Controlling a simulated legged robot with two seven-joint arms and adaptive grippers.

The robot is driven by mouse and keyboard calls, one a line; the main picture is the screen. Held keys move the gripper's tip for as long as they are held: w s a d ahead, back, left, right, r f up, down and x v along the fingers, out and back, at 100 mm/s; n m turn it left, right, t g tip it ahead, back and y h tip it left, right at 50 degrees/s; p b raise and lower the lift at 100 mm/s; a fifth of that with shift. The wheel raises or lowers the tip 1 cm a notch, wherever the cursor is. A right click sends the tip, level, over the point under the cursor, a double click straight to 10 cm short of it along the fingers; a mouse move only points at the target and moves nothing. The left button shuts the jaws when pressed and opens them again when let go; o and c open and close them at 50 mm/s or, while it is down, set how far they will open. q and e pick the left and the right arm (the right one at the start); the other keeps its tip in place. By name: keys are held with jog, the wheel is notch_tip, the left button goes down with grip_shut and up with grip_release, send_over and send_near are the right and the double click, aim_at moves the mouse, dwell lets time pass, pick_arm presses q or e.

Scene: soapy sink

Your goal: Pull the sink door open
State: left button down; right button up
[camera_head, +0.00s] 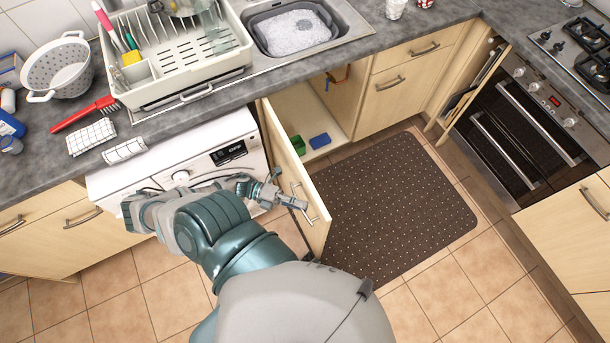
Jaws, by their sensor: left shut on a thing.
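The sink door (283,160) is a light wood panel below the sink (293,32). It stands swung well out from the cabinet, between the washing machine and the dark mat. My left gripper (298,203) is at the door's outer face near its free edge, shut on the metal door handle (312,217). The fingers partly hide the handle. The cabinet inside (328,112) is open to view, with a green item (298,145) and a blue item (320,141) on its floor. My right gripper is not in view.
A white washing machine (145,172) stands left of the door, close to my left arm. A brown dotted mat (400,205) covers the floor to the right. Another open door (470,90) stands beside the oven (525,125). A dish rack (180,75) is on the counter.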

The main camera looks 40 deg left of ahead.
pick_arm(q)
jog(key=shift+a+f, duration=0.1)
jog(key=shift+f, duration=0.1)
jog(key=c, duration=1.1)
grip_release()
jog(key=shift+a, duration=0.1)
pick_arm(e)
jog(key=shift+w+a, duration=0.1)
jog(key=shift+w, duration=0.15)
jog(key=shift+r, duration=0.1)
pick_arm(q)
jog(key=shift+a, duration=0.1)
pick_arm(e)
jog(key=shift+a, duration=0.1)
pick_arm(q)
jog(key=v, duration=1.2)
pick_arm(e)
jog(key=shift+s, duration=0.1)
